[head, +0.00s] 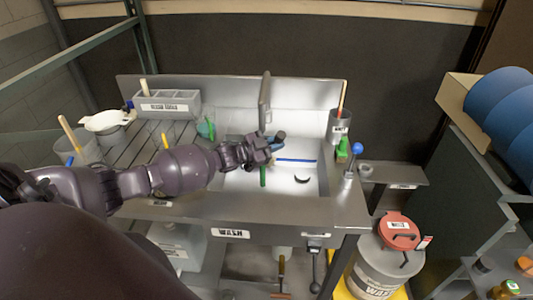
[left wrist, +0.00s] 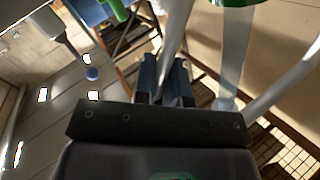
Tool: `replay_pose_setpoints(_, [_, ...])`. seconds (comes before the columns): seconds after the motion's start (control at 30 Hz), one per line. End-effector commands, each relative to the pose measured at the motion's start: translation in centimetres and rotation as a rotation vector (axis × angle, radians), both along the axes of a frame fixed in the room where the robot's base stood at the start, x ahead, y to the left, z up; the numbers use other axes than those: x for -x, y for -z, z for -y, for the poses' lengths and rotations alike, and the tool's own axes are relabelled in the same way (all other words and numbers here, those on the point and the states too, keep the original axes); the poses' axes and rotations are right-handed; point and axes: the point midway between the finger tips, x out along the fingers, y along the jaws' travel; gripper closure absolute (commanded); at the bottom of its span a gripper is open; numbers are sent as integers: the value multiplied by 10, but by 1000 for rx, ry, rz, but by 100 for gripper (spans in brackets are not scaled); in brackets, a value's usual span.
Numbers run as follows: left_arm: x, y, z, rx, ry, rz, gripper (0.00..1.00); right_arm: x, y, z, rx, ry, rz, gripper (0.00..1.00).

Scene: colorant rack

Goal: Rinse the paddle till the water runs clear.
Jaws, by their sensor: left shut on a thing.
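My left gripper (head: 270,147) reaches over the steel wash sink (head: 315,196) from the left. In the left wrist view its blue-grey fingers (left wrist: 165,80) are shut on a thin pale shaft (left wrist: 178,38), which seems to be the paddle; its ends are hard to make out. In the head view a green upright piece (head: 263,176) shows just below the gripper; I cannot tell whether it belongs to the held thing. The upright grey faucet (head: 265,98) stands behind the gripper. No water stream can be made out. My right gripper is not in view.
A blue-and-white strip (head: 296,160) and a dark curved piece (head: 302,179) show in the basin. A grey cup (head: 339,127), green bottle (head: 342,149) and blue-knobbed lever (head: 357,148) line the right. A labelled tool holder (head: 168,106) stands back left. A red-lidded bucket (head: 398,231) is on the floor.

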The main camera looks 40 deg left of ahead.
Motion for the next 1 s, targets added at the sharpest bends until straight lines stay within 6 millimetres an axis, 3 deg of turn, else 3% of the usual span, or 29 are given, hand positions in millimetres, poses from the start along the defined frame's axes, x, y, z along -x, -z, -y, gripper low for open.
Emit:
replay_pose_setpoints(0.53, [4, 0, -9, -1, 0, 0, 100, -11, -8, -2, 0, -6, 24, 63])
replay_pose_setpoints(1.0, [4, 0, -9, 0, 0, 1, 100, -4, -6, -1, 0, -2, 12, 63])
